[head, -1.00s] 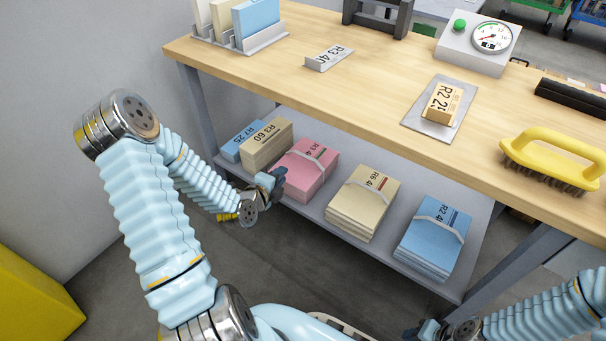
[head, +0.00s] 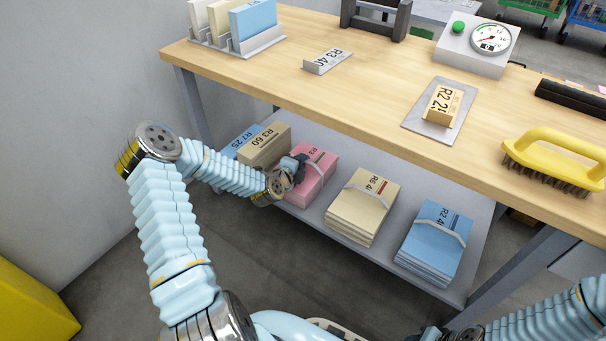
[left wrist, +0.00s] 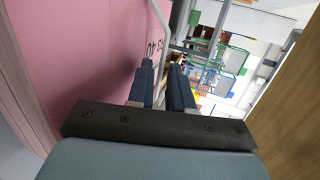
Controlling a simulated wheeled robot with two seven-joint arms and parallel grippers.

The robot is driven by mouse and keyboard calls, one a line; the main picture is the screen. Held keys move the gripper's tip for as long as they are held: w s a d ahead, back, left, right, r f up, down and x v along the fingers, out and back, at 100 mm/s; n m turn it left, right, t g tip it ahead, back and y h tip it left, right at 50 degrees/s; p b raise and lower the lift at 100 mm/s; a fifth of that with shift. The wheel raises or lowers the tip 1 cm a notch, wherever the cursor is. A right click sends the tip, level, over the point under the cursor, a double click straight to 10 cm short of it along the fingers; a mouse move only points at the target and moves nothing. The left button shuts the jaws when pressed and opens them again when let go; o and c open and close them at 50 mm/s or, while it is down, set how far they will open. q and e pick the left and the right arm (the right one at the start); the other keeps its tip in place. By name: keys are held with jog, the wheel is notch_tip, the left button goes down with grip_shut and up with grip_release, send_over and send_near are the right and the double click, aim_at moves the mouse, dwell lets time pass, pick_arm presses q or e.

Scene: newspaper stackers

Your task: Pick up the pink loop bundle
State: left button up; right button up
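The pink loop bundle (head: 318,184) lies on the lower shelf, marked R3, with a pale loop strap across its top. My left gripper (head: 299,163) is over its left part. In the left wrist view, the pink bundle (left wrist: 80,45) fills the left side. The pale strap (left wrist: 163,22) stands off its face, just beyond the gap between the two fingertips of my left gripper (left wrist: 162,66). The fingers are apart, with nothing clearly held between them. My right gripper (head: 432,333) is partly visible at the bottom edge; its fingers are unclear.
A tan bundle R3 60 (head: 265,146) and a blue bundle (head: 243,138) lie left of the pink one. A cream bundle (head: 357,207) and another blue bundle (head: 432,243) lie to its right. The wooden tabletop (head: 390,70) overhangs the shelf.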

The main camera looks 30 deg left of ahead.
pick_arm(q)
grip_shut()
dwell(1.3)
jog(key=shift+r, duration=0.15)
